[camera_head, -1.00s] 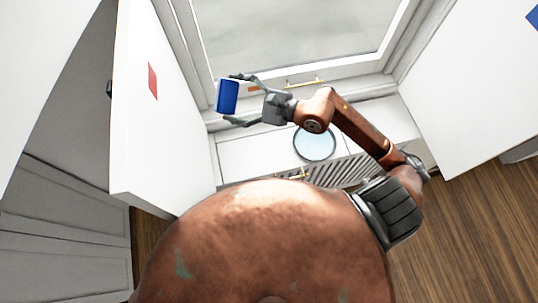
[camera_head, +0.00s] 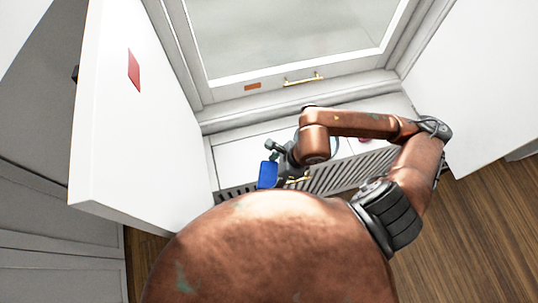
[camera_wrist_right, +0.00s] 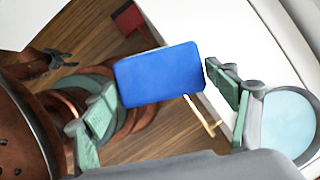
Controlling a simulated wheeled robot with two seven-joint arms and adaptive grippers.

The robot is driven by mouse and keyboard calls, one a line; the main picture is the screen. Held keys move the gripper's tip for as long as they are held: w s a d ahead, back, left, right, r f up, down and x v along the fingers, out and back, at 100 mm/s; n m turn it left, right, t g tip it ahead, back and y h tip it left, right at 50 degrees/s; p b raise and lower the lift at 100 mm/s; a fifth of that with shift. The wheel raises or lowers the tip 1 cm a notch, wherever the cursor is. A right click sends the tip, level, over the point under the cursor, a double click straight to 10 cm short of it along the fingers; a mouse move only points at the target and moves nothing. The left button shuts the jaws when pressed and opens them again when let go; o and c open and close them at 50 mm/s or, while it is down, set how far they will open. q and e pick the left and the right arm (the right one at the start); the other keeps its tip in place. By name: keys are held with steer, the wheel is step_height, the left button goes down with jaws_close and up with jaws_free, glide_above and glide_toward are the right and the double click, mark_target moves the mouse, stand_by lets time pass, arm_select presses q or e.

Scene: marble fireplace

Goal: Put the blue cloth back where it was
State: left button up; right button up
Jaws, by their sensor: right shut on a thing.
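The blue cloth shows as a flat blue block (camera_head: 268,174), low in the middle of the head view above the slatted front of the white ledge. My right gripper (camera_wrist_right: 160,88) is shut on it, with a green finger at each side edge in the right wrist view, where the cloth (camera_wrist_right: 158,73) hangs in front of the palm. In the head view, my right arm hides part of the gripper. A small dark claw on a brown arm, which looks like my left gripper (camera_wrist_right: 62,58), shows at the left of the wrist view; its jaws are too small to judge.
A white ledge (camera_head: 230,148) with a slatted grille (camera_head: 350,173) runs below the window. A round pale disc (camera_wrist_right: 291,124) lies right of my gripper in the wrist view. White panels stand left (camera_head: 140,130) and right (camera_head: 470,80). A gold handle (camera_head: 303,79) is on the window frame.

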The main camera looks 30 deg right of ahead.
steer(key=f+b, duration=0.1)
steer(key=w+b, duration=0.1)
steer(key=shift+w+d+f+b, duration=0.25)
steer(key=shift+d+f+b, duration=0.1)
steer(key=shift+b, duration=0.05)
steer(key=w+d+f, duration=0.2)
steer(key=w+d, duration=0.1)
steer(key=w, duration=0.2)
steer(key=b, duration=0.1)
glide_above(267, 157)
steer(key=s, duration=0.2)
steer(key=f, duration=0.4)
steer(key=shift+d+f, duration=0.35)
steer(key=shift+w+d+f, duration=0.1)
steer(key=shift+w+f, duration=0.2)
steer(key=shift+w+d+f+b, duration=0.1)
steer(key=shift+w+f+b, duration=0.1)
steer(key=shift+f, duration=0.75)
steer(key=shift+w+d+f+b, duration=0.1)
steer(key=shift+f+b, duration=0.1)
steer(key=shift+f, duration=0.75)
arm_select(q)
steer(key=f, duration=0.2)
steer(key=s+f, duration=0.1)
steer(key=f, duration=0.2)
steer(key=shift+s+f, duration=0.3)
steer(key=shift+s, duration=0.1)
